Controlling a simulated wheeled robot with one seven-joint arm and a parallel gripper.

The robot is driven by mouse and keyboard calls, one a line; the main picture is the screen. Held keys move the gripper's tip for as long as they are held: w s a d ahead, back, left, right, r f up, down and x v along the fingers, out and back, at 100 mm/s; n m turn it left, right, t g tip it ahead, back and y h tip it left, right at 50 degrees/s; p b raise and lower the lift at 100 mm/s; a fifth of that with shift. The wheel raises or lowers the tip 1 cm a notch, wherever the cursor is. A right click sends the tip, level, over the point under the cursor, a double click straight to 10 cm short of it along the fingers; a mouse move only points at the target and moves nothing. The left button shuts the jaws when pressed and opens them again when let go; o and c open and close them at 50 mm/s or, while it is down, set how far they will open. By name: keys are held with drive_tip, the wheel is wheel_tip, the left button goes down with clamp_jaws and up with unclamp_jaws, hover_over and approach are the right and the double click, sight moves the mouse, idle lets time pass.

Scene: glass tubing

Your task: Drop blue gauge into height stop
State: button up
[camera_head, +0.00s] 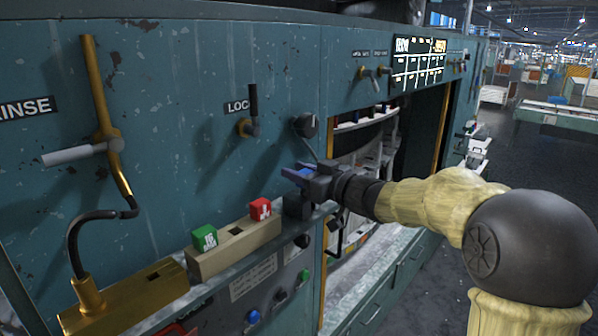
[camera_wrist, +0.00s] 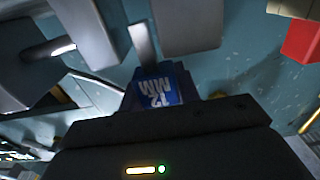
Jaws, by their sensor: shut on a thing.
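The blue gauge (camera_head: 296,173) is held in my gripper (camera_head: 304,177), above the bench ledge and apart from the blocks below. In the wrist view the blue gauge (camera_wrist: 160,88) shows a white "12 MM" label, upside down. A brass block (camera_head: 130,300) with a dark slot in its top stands at the lower left; it looks like the height stop, though no label on it is readable. My gripper is well to the right of it. The fingers hide part of the gauge.
A tan rack (camera_head: 236,250) holds a green gauge (camera_head: 204,237) and a red gauge (camera_head: 260,209), with an empty slot between them. A brass pipe (camera_head: 97,95) and black hose (camera_head: 76,232) rise by the brass block. A lever (camera_head: 253,105) juts from the teal panel.

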drive_tip(key=shift+f+b, duration=0.55)
drive_tip(key=shift+f, duration=0.35)
drive_tip(key=o, duration=1.1)
drive_tip(key=shift+c, duration=0.2)
drive_tip(key=b+v, duration=0.6)
drive_tip(key=v, duration=1.1)
drive_tip(key=shift+s+d, duration=0.2)
drive_tip(key=shift+f, duration=0.1)
